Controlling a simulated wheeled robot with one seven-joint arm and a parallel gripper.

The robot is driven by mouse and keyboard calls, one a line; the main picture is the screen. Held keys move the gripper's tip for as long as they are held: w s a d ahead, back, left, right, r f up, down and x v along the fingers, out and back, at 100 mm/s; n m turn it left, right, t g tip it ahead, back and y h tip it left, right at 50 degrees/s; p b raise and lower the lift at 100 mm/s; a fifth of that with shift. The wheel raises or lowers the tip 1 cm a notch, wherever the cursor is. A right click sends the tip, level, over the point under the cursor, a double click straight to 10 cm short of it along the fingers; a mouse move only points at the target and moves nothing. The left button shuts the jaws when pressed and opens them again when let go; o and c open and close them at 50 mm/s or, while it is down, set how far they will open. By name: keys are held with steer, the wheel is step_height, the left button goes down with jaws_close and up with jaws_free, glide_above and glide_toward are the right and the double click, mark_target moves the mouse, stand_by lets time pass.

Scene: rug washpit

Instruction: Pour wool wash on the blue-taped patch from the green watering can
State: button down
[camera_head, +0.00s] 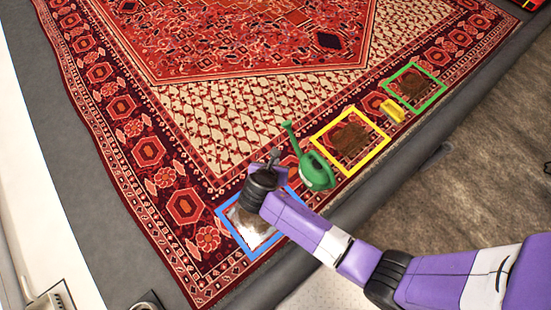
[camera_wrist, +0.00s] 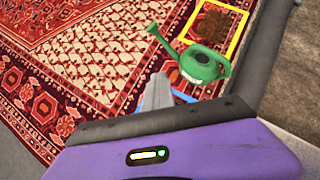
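The green watering can (camera_head: 316,170) stands on the rug border between the blue and yellow squares, its spout toward the upper left. It also shows in the wrist view (camera_wrist: 205,66), apart from my gripper. The blue-taped patch (camera_head: 228,224) is partly hidden under my arm. Inside its tape show a brown stain and a white area. My gripper (camera_head: 272,158) is over this patch, left of the can, with nothing visible in it. In the wrist view only a grey finger shape (camera_wrist: 156,92) shows, so its opening is unclear.
A yellow-taped square (camera_head: 322,138) and a green-taped square (camera_head: 437,97) hold brown stains. A yellow block (camera_head: 392,110) lies between them.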

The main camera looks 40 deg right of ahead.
steer(key=w+a+b, duration=0.1)
steer(key=w+a, duration=0.3)
steer(key=w, duration=0.4)
stand_by(1.4)
